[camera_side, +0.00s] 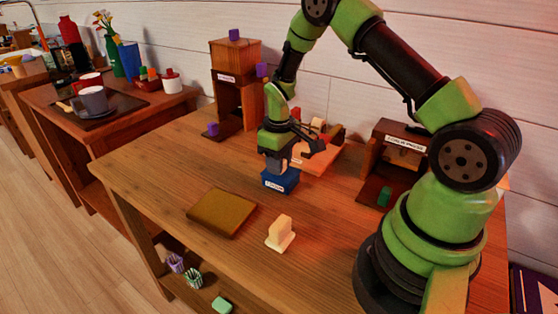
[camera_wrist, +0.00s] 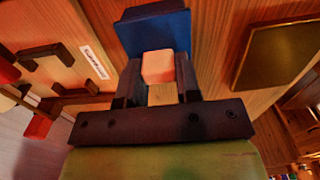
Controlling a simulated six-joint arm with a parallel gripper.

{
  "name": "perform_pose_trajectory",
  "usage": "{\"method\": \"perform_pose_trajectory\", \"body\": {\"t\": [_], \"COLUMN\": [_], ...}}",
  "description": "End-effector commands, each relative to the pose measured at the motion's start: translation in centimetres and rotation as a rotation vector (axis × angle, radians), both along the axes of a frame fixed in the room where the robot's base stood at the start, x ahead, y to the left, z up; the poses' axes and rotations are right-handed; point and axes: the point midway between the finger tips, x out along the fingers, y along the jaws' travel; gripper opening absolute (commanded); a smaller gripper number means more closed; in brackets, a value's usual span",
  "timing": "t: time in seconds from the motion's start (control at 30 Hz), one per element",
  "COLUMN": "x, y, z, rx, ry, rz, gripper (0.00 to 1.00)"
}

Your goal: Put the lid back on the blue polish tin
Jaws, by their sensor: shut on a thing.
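The blue polish tin (camera_side: 281,181) stands on the wooden table with a white label on its front. My gripper (camera_side: 284,160) points down directly over it. In the wrist view, the two fingers (camera_wrist: 158,84) are shut on a pale orange block, the lid's knob (camera_wrist: 158,66). A blue square surface (camera_wrist: 155,36) lies beyond the knob. I cannot tell there which part is lid and which is tin. The gripper hides the tin's top in the side view, so whether the lid touches the rim cannot be told.
A flat olive-brown slab (camera_side: 222,211) and a cream block on a base (camera_side: 280,233) lie toward the table's front. An orange wooden tray (camera_side: 320,158) is close behind the tin. A wooden stand (camera_side: 237,98) with purple cubes and a labelled wooden box (camera_side: 398,150) stand at the back.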

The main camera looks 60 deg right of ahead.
Motion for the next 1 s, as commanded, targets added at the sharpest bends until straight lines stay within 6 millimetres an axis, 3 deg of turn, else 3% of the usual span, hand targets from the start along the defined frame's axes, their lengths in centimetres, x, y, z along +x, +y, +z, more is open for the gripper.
{"method": "perform_pose_trajectory", "body": {"t": [0.47,0.5,0.6,0.8,0.93,1.0], "x": [-0.01,-0.01,-0.01,-0.01,-0.01,-0.01], "y": [0.00,0.00,0.00,0.00,0.00,0.00], "z": [-0.03,-0.03,-0.03,-0.03,-0.03,-0.03], "rx": [0.000,0.000,0.000,0.000,0.000,0.000], "ry": [0.000,0.000,0.000,0.000,0.000,0.000], "rz": [0.000,0.000,0.000,0.000,0.000,0.000], "gripper": [0.09,0.36,0.59,0.61,0.86,0.86]}}
